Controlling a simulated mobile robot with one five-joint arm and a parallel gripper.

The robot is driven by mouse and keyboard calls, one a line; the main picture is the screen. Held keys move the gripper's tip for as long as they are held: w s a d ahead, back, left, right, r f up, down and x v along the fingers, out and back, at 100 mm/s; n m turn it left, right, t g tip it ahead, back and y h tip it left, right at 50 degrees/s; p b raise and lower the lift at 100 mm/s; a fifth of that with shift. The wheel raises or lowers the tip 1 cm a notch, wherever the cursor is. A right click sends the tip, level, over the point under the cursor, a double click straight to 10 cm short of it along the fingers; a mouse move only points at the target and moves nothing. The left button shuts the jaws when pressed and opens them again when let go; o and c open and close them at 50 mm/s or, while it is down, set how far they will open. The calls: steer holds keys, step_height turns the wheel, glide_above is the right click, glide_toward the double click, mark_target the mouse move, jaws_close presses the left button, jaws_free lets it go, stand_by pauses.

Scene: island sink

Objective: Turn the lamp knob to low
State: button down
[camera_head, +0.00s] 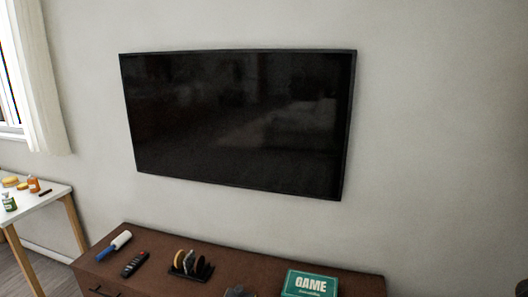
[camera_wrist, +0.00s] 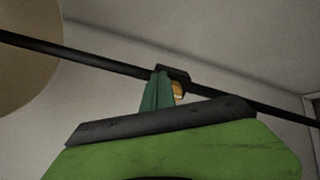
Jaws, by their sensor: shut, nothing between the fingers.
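In the wrist view my gripper (camera_wrist: 157,84) is shut, its teal fingers together and pointing up from the green and dark grey body. Its tips are at a black rod (camera_wrist: 90,60) that crosses the view on a slant, by a small black block (camera_wrist: 173,73) on the rod. A small orange-gold piece (camera_wrist: 179,90) shows just right of the fingers. It may be the lamp knob, but I cannot tell for sure, nor whether the fingers touch it. A beige rounded shape (camera_wrist: 25,40) at the upper left may be a lampshade. No lamp shows clearly in the head view, nor does my gripper.
A wall television (camera_head: 238,122) hangs above a brown cabinet (camera_head: 215,242). The cabinet carries a blue-and-white roller (camera_head: 115,246), a remote (camera_head: 134,264), a rack of discs (camera_head: 190,264) and a teal game box (camera_head: 310,284). A white table (camera_head: 40,200) with small items stands left.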

steer(key=shift+s+f+b, duration=0.2)
steer(key=shift+f+b, duration=0.1)
steer(key=shift+f, duration=0.05)
stand_by(0.3)
steer(key=shift+s+d+f+b, duration=0.15)
steer(key=shift+s+f+b, duration=0.15)
steer(key=shift+f+b, duration=0.4)
steer(key=shift+f, duration=0.1)
steer(key=shift+s+d, duration=0.1)
steer(key=shift+s, duration=0.05)
steer(key=v, duration=0.6)
steer(key=shift+s, duration=0.2)
stand_by(0.3)
steer(key=shift+d, duration=0.1)
